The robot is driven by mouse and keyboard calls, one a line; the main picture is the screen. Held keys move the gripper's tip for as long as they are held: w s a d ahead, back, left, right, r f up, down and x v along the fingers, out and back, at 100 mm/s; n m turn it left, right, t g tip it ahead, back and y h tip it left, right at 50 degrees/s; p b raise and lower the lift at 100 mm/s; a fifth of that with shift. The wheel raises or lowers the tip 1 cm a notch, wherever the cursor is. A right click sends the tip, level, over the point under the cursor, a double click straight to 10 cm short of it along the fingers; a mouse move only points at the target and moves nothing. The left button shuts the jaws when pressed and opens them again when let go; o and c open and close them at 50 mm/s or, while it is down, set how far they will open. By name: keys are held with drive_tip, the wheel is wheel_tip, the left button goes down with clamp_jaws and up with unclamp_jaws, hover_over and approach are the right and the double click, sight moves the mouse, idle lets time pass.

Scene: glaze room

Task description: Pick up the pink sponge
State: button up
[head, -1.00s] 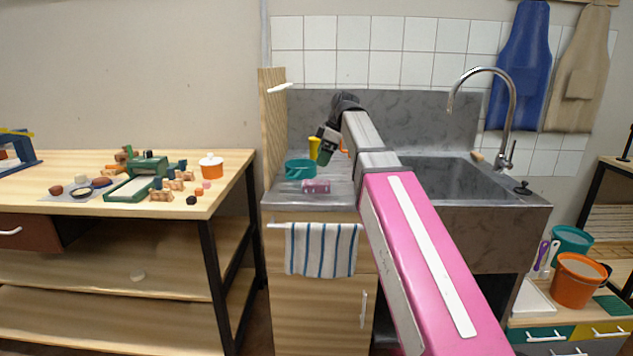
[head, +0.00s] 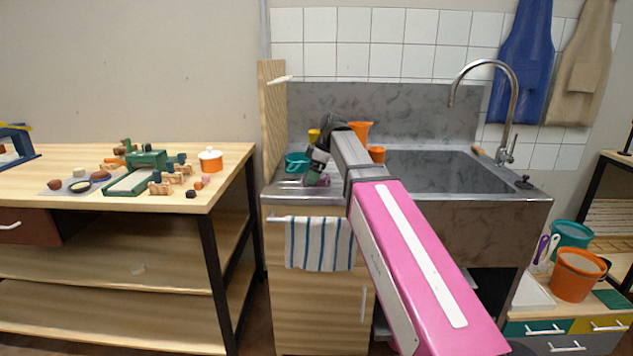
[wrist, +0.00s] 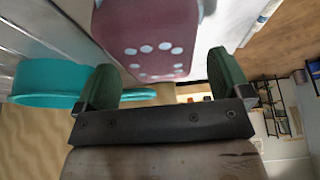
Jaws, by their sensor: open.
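The pink sponge (wrist: 155,35), dusky pink with pale dots, fills the upper middle of the wrist view. In the head view, a bit of the sponge (head: 325,180) shows on the grey counter left of the sink, mostly hidden by my gripper (head: 313,177). In the wrist view, my gripper (wrist: 162,68) is open. Its two green fingers stand apart on the left and right of the sponge's near end, with visible gaps. I cannot tell how far the sponge reaches between them.
A teal container (head: 296,162) stands just left of my gripper, and close to the left finger in the wrist view (wrist: 40,85). Yellow (head: 313,136) and orange (head: 360,131) vessels stand behind. A wooden side panel (head: 272,120) bounds the counter's left. A striped towel (head: 320,244) hangs in front.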

drive_tip(key=shift+a+f, duration=0.25)
drive_tip(key=shift+f, duration=0.35)
drive_tip(key=c, duration=1.1)
drive_tip(key=shift+o, duration=0.2)
drive_tip(key=shift+r, duration=0.15)
drive_tip(key=shift+r, duration=0.65)
wheel_tip(320, 180, up, 3)
drive_tip(key=shift+f, duration=0.15)
drive_tip(key=s+a+r, duration=0.6)
drive_tip(key=s, duration=0.4)
drive_tip(key=shift+r, duration=0.4)
drive_tip(key=shift+a, duration=0.1)
